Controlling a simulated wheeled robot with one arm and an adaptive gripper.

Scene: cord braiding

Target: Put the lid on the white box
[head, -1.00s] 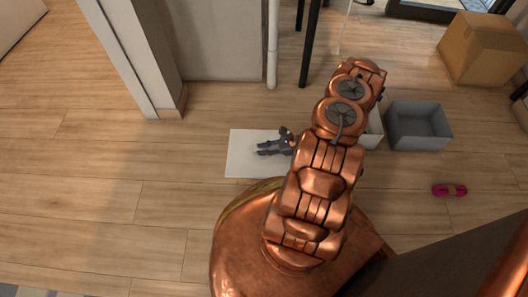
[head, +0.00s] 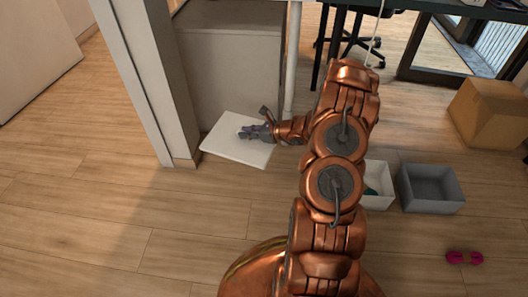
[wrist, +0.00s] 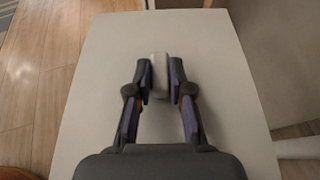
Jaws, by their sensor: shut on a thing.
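The lid (head: 230,152) is a flat white panel, near the pillar and grey cabinet at left centre. In the wrist view the lid (wrist: 110,60) fills most of the picture, with a pale raised handle (wrist: 159,72) in its middle. My gripper (head: 246,132) is over the lid, its fingers shut on the handle from both sides; it also shows in the wrist view (wrist: 160,85). The white box (head: 378,201) stands open on the floor to the right, partly hidden by my arm.
A grey open box (head: 432,208) stands right of the white box. A pink object (head: 464,258) lies in front of it, and a cardboard box (head: 490,112) stands behind. A pillar (head: 140,80) and grey cabinet (head: 230,70) are close to the lid. The left floor is clear.

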